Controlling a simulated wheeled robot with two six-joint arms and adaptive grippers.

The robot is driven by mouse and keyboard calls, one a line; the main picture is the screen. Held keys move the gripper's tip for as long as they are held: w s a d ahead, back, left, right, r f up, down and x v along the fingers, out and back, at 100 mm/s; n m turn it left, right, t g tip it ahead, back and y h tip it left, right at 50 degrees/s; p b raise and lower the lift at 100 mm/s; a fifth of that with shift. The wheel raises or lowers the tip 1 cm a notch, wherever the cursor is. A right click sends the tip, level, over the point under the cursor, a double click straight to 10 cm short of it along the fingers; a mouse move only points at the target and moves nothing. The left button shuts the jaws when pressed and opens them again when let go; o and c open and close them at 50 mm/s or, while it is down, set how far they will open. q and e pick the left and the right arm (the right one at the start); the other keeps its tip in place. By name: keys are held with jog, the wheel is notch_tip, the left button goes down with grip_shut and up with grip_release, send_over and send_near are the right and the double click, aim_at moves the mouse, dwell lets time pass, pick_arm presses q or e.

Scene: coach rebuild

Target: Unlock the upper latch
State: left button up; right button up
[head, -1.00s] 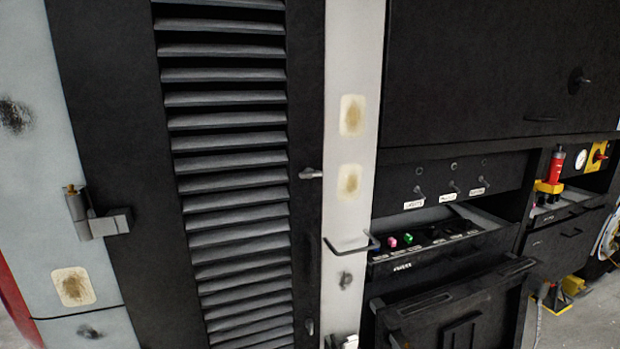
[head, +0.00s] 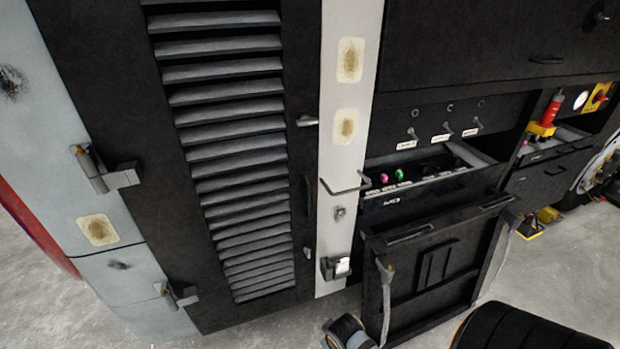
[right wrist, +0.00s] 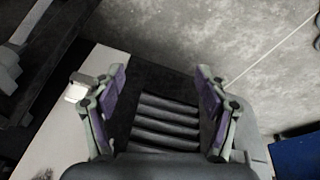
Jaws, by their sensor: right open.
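The black louvred door (head: 130,95) stands closed at left-centre in the head view. On its right edge the upper latch (head: 307,121) is a small grey lever lying flat, its tip reaching right toward the pale post (head: 334,215). A lower latch (head: 307,252) sits far below on the same edge and looks more upright. My right gripper (right wrist: 158,88) is open and empty in the right wrist view, with dark slats like the door's louvres beyond its fingers. The upper latch cannot be made out there. My left gripper is not in view.
Hinges (head: 105,170) line the door's left side. A thin bar handle (head: 345,190) juts out at the post. Right of it are an open drawer (head: 430,185) and a dropped black panel (head: 435,265). Bare concrete floor (head: 250,325) lies in front.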

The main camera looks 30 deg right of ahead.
jog(key=w+d+r+n+t+h+p, duration=0.1)
jog(key=w+d+r+n+t+h, duration=0.2)
jog(key=r, duration=0.7)
jog(key=w+d+r+n+t+h, duration=0.25)
jog(key=d+r+n, duration=0.2)
jog(key=r, duration=0.55)
jog(key=w+d+r+n+t+h+p, duration=0.1)
jog(key=w+d+r+n+t+h, duration=0.25)
jog(key=r, duration=0.65)
jog(key=n+t+y, duration=0.5)
jog(key=n+t, duration=0.5)
jog(key=n, duration=1.2)
send_near(309, 124)
jog(key=shift+m, duration=0.4)
jog(key=p+x, duration=0.3)
jog(key=x, duration=0.5)
jog(key=shift+r, duration=0.15)
jog(key=shift+w+p, duration=0.3)
jog(key=shift+w, duration=0.05)
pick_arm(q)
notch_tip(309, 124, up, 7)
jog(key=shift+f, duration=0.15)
pick_arm(e)
jog(key=shift+c, duration=0.6)
